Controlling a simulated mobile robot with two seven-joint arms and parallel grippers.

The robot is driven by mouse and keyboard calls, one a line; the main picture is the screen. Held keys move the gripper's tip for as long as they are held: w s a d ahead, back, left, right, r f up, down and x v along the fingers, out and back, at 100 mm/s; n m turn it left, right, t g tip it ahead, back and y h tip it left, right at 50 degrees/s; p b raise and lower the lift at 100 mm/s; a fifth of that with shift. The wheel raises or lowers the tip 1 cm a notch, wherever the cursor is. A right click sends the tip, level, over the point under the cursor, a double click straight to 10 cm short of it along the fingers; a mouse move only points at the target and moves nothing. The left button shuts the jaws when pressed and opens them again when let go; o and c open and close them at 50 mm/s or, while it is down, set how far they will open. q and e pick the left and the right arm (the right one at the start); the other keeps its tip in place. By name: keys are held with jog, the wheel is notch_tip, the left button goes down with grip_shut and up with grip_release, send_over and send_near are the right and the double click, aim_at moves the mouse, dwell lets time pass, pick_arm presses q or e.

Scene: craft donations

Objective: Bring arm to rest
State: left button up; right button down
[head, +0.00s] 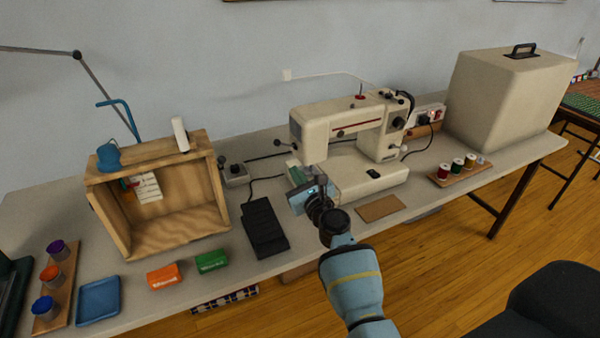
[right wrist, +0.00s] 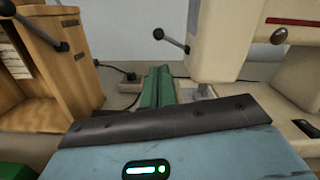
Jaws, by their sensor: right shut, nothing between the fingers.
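My right arm comes in from the bottom of the head view. Its right gripper (head: 296,173) is over the table, just left of the sewing machine (head: 345,130) and close to its needle end. In the right wrist view the green fingers of the right gripper (right wrist: 157,80) lie side by side, shut, with nothing held. The sewing machine also shows at the right of the wrist view (right wrist: 240,35). My left gripper is in neither view.
A wooden box (head: 160,240) and a black pedal (head: 264,228) stand left of the gripper. A spool rack (head: 446,180) and a beige case (head: 505,100) are at right. Orange (head: 164,276) and green (head: 211,262) packs lie near the table's (head: 140,318) front edge.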

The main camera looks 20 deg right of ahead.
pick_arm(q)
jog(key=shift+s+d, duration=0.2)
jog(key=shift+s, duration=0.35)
pick_arm(e)
jog(key=shift+s, duration=0.55)
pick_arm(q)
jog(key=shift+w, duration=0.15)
pick_arm(e)
jog(key=shift+f, duration=0.15)
